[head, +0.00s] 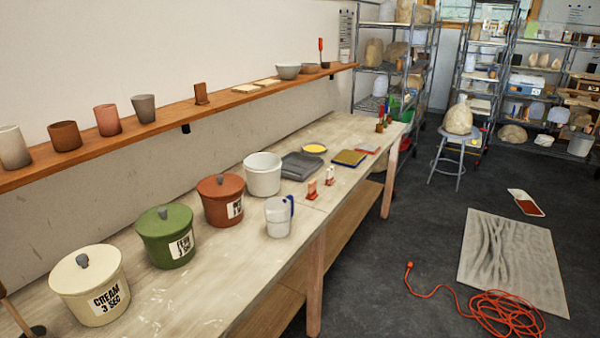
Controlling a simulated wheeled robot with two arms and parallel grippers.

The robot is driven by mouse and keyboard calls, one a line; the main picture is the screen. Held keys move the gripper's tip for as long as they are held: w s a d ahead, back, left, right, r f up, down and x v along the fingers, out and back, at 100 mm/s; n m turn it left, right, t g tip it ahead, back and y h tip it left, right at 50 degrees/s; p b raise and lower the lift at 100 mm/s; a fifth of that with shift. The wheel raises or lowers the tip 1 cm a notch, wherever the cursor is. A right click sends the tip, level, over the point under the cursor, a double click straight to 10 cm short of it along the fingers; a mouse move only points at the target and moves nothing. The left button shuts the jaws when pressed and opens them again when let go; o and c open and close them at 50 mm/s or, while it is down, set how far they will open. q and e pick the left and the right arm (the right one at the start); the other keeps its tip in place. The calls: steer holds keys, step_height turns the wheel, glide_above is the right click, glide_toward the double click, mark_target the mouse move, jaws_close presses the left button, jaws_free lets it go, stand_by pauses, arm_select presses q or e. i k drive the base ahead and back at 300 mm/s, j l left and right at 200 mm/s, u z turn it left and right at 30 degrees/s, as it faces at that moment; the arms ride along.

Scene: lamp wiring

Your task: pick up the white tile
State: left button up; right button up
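No single thing is plainly the white tile. Two small upright pieces, white and red-brown, stand on the worktable: a nearer one (312,189) and a farther one (330,175). They are right of the white bucket (263,175) and beyond the clear jug (278,217). Two flat cream pieces, one (246,88) left of the other (267,82), lie on the wall shelf. A flat white and red-brown piece (526,203) lies on the floor at the right. Neither of my grippers is in view.
On the long worktable (205,290) stand lidded cream (92,290), green (167,240) and red-brown (222,203) buckets. Farther back are a grey folded cloth (301,166) and a yellow dish (314,148). A mat (510,262) and coiled orange cord (505,313) lie on the floor.

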mark_target(329, 181)
steer(key=i+l, duration=1.3)
